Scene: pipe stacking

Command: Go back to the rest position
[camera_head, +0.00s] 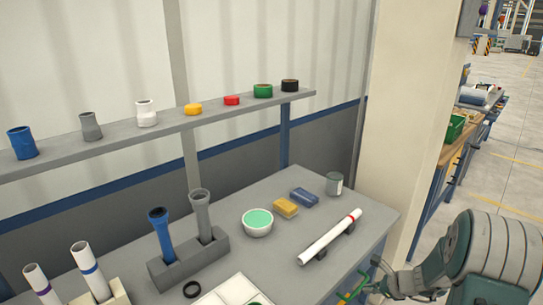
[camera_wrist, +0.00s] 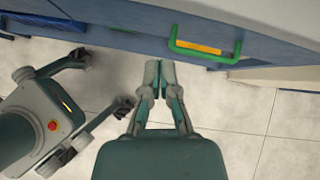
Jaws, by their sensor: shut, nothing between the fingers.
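My gripper (camera_wrist: 160,72) shows in the middle of the wrist view, with its two fingers together and nothing between them. It is apart from the workbench and has the pale tiled floor behind it. Ahead of it in the wrist view is the blue bench front with a green handle (camera_wrist: 205,52). In the head view my arm is at the lower right, beside the bench's right end. No pipe or other object is in the gripper.
The grey workbench (camera_head: 290,185) carries a grey block (camera_head: 165,272) with two pipes standing in it, a bowl (camera_head: 257,222), sponges, a can (camera_head: 334,184) and a white pipe (camera_head: 330,238) with a red band. A shelf (camera_head: 215,120) above holds several fittings. Tiled floor (camera_wrist: 235,110) lies beneath the gripper.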

